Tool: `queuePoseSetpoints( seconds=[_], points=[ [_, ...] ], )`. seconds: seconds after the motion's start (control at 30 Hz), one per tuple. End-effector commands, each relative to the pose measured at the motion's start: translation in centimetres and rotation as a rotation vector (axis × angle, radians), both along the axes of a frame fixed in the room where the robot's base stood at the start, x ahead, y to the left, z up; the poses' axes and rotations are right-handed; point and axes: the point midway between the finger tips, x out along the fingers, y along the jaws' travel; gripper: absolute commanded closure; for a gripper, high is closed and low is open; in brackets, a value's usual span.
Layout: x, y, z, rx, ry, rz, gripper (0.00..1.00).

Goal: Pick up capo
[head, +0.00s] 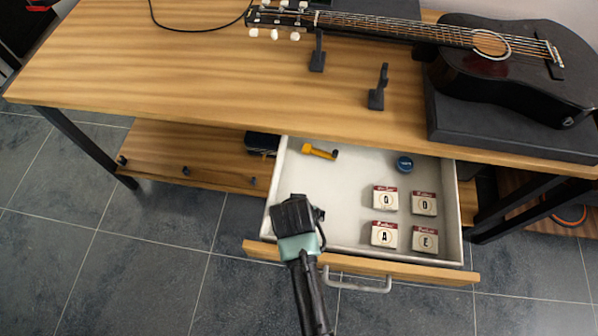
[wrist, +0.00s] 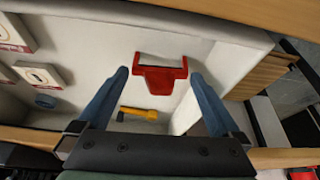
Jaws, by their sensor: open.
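A red bracket-shaped piece, which looks like the capo (wrist: 158,82), lies in the open drawer near its side wall in the wrist view. My gripper (wrist: 159,75) is open, with one blue finger on each side of the red piece in the picture. I see no finger closed on it, and cannot tell how far above it the tips are. In the head view my gripper (head: 296,208) is over the drawer's left front part and hides the red piece.
The drawer (head: 345,262) also holds a yellow tool (head: 320,151), a round blue tin (head: 404,163) and several lettered string boxes (head: 384,234). The wooden tabletop (head: 200,70) overhangs its back. A black guitar (head: 515,65) lies on a dark case (head: 500,130) at right.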

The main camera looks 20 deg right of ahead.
Motion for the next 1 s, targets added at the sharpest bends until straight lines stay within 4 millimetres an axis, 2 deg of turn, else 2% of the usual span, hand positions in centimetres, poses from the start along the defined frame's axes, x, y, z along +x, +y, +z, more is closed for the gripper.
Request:
queuePoseSetpoints(
  seconds=[0.1,0.2,0.47,0.83,1.0],
  points=[
    [0.6,-0.4,-1.7,0.001,0.0,-0.002,0.0],
    [0.8,-0.5,-2.3,0.001,0.0,-0.002,0.0],
    [0.8,-0.5,-2.4,0.0,-0.001,-0.001,0.0],
    [0.8,-0.5,-2.4,0.0,-0.001,-0.001,0.66],
    [0.9,-0.5,-2.3,0.0,-0.001,-0.001,0.66]
  ],
)
